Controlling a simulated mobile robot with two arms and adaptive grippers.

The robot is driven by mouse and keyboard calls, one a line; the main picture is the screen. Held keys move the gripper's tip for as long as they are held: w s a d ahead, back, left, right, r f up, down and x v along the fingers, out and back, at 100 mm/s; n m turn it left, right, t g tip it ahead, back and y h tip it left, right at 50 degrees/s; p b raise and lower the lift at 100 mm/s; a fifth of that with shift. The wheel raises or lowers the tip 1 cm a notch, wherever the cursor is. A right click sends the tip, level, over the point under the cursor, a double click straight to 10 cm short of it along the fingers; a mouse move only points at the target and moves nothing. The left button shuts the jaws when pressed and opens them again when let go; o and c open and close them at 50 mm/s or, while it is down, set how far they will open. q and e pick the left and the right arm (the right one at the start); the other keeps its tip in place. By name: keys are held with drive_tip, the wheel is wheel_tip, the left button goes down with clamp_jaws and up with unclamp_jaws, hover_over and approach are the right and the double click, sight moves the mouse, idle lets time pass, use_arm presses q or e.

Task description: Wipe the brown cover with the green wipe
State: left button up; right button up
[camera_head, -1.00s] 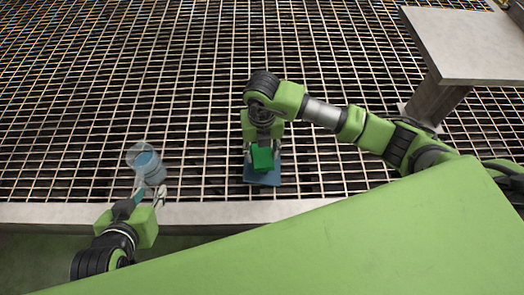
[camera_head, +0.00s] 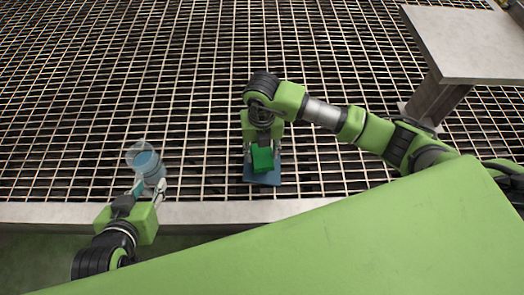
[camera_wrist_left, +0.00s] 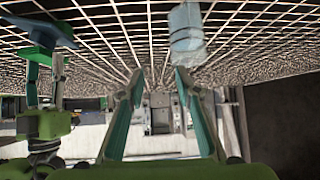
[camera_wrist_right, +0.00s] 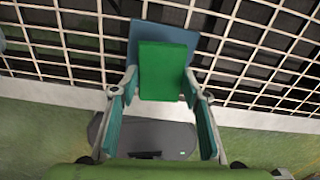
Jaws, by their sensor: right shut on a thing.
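The green wipe (camera_head: 262,158) is a small bright green block in the fingers of my right gripper (camera_head: 263,146). It also shows between the fingertips in the right wrist view (camera_wrist_right: 163,72). I see no brown cover; this blue piece is the only flat thing by the wipe. My left gripper (camera_head: 142,192) is open and empty, its two fingers apart in the left wrist view (camera_wrist_left: 158,75).
A pale rail edge (camera_head: 200,212) runs along the grating's near side. A grey platform on a post (camera_head: 470,45) stands at the upper right.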

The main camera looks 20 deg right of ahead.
use_arm(q)
drive_tip(key=shift+w+d+r, duration=0.15)
drive_tip(key=shift+w+r, duration=0.1)
drive_tip(key=shift+r, duration=0.05)
use_arm(e)
drive_tip(key=shift+f, duration=0.15)
use_arm(q)
drive_tip(key=shift+w+d+r+t, duration=0.1)
drive_tip(key=shift+w+r+t, duration=0.2)
drive_tip(key=shift+w+d+r+t+b, duration=0.2)
drive_tip(key=shift+w+r+t, duration=0.1)
drive_tip(key=shift+w+r, duration=0.15)
drive_tip(key=shift+w+d+r+t+b, duration=0.1)
drive_tip(key=shift+w+r+t+b, duration=0.05)
drive_tip(key=shift+w+r+t, duration=0.2)
use_arm(e)
drive_tip(key=shift+f, duration=0.35)
idle(0.7)
use_arm(q)
drive_tip(key=shift+w+d+r+t+h, duration=0.25)
drive_tip(key=shift+w+r+t, duration=0.15)
drive_tip(key=shift+r, duration=0.25)
drive_tip(key=shift+w+d+r+t+h, duration=0.1)
drive_tip(key=shift+w+r+t+h, duration=0.2)
drive_tip(key=shift+r, duration=0.35)
use_arm(e)
drive_tip(key=shift+f, duration=0.4)
idle(0.4)
